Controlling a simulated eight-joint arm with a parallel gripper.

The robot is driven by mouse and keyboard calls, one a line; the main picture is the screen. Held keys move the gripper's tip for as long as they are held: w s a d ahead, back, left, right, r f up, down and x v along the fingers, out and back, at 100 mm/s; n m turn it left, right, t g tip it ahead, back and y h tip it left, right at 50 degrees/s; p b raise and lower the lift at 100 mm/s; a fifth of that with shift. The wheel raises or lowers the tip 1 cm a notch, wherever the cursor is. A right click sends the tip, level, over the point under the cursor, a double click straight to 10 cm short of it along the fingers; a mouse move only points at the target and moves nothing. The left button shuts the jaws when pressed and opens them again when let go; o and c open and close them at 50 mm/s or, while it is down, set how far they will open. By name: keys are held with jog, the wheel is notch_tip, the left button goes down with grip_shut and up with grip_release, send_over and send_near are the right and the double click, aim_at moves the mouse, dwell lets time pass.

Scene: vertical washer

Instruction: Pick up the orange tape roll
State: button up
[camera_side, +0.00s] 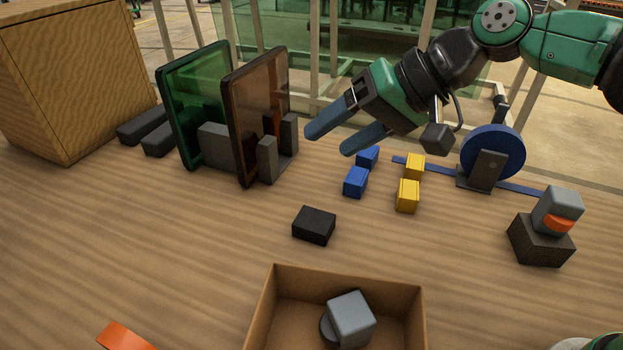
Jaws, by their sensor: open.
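My gripper (327,144) is open and empty, with its two blue-grey fingers pointing down to the left above the table, behind and left of the blue blocks. No full orange tape roll is clearly visible. An orange object (122,337) is cut off by the bottom edge at the left, far from my gripper; I cannot tell its full shape. A second orange piece (558,224) shows at the right, against a grey block (560,205) on a dark box (541,243). I cannot tell whether either is the roll.
Two framed panels (195,105) (258,115) stand in a grey holder at the left. Blue blocks (356,182), yellow blocks (408,195) and a blue wheel (492,140) are nearby. A black block (314,225) and an open cardboard box (262,310) stand nearer. The left foreground is mostly clear.

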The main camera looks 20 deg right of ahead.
jog(key=a+g+y, duration=0.3)
jog(key=a+y, duration=0.1)
jog(key=a, duration=0.7)
jog(key=m+g+y, duration=0.2)
jog(key=g+y, duration=0.2)
send_over(127, 330)
jog(key=f+v, duration=0.1)
jog(key=v, duration=0.2)
notch_tip(127, 330, down, 3)
jog(key=shift+t+h, duration=0.3)
jog(key=f, duration=0.6)
jog(key=d+f, duration=0.1)
jog(key=f, duration=0.2)
jog(key=shift+w+f, duration=0.15)
jog(key=shift+f, duration=0.5)
jog(key=shift+a+f, duration=0.1)
jog(key=shift+f, duration=0.05)
jog(key=shift+x, duration=2.65)
grip_shut()
